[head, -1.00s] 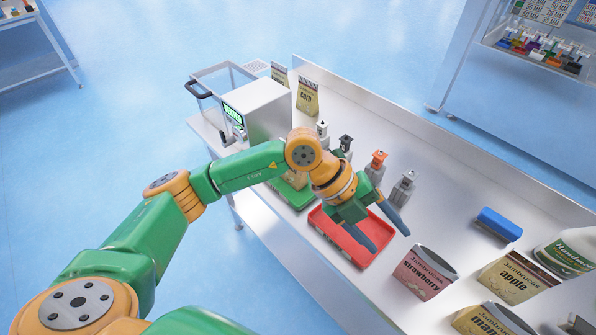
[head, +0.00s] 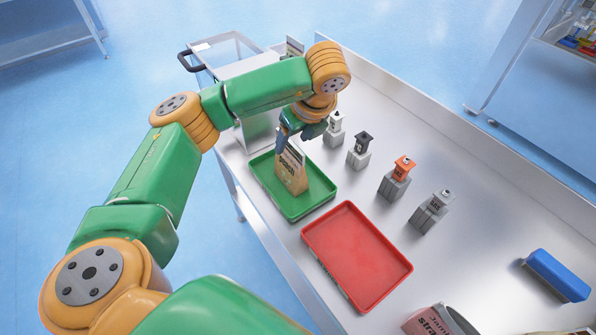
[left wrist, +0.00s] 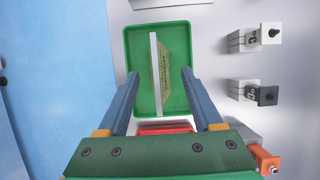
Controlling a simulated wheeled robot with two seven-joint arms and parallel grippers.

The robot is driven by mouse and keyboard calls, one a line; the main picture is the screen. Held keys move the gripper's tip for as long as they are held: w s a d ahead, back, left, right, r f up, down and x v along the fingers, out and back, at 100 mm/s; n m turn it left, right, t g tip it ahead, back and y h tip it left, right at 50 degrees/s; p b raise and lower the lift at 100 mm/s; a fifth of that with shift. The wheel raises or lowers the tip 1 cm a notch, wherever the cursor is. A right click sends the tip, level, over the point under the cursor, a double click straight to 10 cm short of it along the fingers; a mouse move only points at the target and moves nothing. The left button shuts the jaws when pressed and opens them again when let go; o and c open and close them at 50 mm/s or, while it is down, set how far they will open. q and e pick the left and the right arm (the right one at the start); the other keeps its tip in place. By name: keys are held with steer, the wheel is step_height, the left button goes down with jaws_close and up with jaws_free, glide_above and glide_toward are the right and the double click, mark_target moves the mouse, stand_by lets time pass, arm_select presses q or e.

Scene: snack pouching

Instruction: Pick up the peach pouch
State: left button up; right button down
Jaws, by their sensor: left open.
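The peach pouch (head: 292,170), a brown paper pouch with a dark-and-white label, stands upright in the green tray (head: 319,186). My left gripper (head: 290,138) is over the pouch's top, its blue fingers partly hidden by the wrist. In the left wrist view the gripper (left wrist: 160,74) is open. Its two fingers lie either side of the pouch (left wrist: 162,72), with a gap on each side; the pouch shows as a narrow strip along the tray (left wrist: 135,42). My right gripper is not in view.
An empty red tray (head: 357,255) lies in front of the green one. Several small grey stands with stampers, one orange-topped (head: 403,168), line the right side. A blue block (head: 556,275) and the strawberry pouch (head: 430,322) are at the lower right. A raised wall edges the bench.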

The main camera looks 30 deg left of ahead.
mark_target(288, 150)
arm_select(q)
steer(key=x, duration=0.7)
steer(key=shift+s+a+f, duration=0.1)
steer(key=shift+s+a, duration=0.05)
steer(key=shift+s, duration=0.05)
jaws_close()
